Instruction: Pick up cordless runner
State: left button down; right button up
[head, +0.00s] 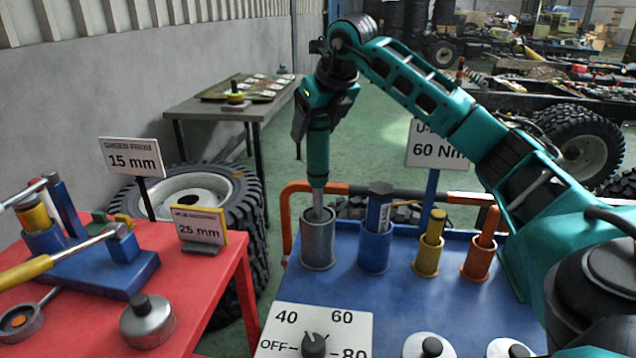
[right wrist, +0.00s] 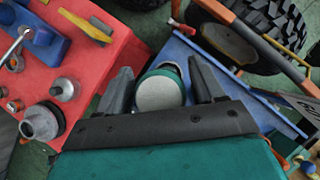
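The cordless runner (head: 318,155) is a teal upright tool with a grey lower end. It stands in a grey cylindrical holder (head: 318,242) at the left back of the blue cart top (head: 345,292). My right gripper (head: 313,115) is at the runner's upper part, pointing down. In the right wrist view, the runner's round pale top with a teal rim (right wrist: 160,90) lies between the two spread fingers of my right gripper (right wrist: 161,80). Narrow gaps seem to show beside it, so the gripper looks open around it. My left gripper is not in view.
Blue, yellow and orange holders (head: 427,257) with tools stand right of the grey one. An orange rail (head: 285,215) edges the cart. A 60 Nm sign (head: 438,150) rises behind. A red table (head: 225,272) with wrenches is at left, with a tyre (head: 245,215) behind.

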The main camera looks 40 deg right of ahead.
grip_shut()
dwell(0.4)
jog(key=shift+r, duration=0.15)
